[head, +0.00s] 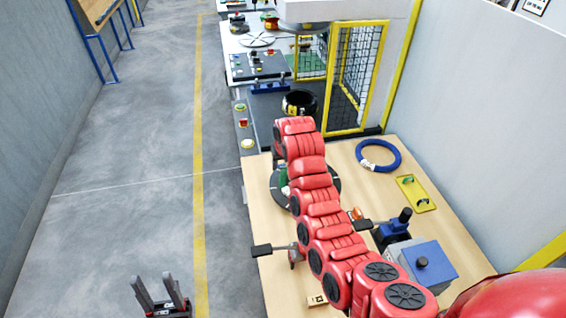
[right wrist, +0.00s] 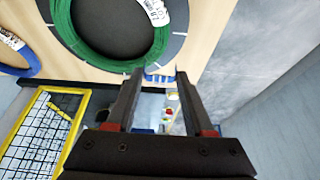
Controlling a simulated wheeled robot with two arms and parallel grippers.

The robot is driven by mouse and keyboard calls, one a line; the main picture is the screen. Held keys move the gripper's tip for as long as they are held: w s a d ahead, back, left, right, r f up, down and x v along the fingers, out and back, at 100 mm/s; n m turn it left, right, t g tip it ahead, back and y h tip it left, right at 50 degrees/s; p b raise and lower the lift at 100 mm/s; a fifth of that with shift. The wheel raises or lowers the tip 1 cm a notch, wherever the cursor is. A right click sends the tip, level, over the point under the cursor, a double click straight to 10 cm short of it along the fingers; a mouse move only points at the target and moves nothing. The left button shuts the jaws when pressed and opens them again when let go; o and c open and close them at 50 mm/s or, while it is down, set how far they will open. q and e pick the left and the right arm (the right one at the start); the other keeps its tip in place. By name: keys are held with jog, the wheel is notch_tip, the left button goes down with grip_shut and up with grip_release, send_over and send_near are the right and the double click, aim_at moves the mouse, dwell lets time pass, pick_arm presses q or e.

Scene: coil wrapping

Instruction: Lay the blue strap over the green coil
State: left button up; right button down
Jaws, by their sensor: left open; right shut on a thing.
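The green coil (right wrist: 84,48) lies on a dark round plate on the wooden table and carries a white label (right wrist: 157,12). In the head view the coil (head: 284,178) is mostly hidden behind my red right arm. My right gripper (right wrist: 157,78) is near the coil's rim, close to the table edge. A small blue piece, which looks like the blue strap (right wrist: 160,78), shows between its fingertips; most of it is hidden. The right fingers are hidden in the head view. My left gripper (head: 163,298) is open and empty over the floor, left of the table.
A blue box-shaped device (head: 430,262) stands near the front. A yellow-framed mesh fence (head: 358,75) stands behind the table. The floor at left is clear.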

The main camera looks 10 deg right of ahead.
jog(key=b, duration=0.2)
send_over(282, 182)
jog(key=shift+s+f, duration=0.25)
jog(key=shift+f, duration=0.85)
jog(key=shift+s+f, duration=0.2)
jog(key=shift+f, duration=0.9)
jog(key=shift+d, duration=0.1)
jog(key=shift+b, duration=0.3)
jog(key=shift+b, duration=0.5)
jog(key=shift+f+b, duration=1.05)
jog(key=shift+f, duration=0.85)
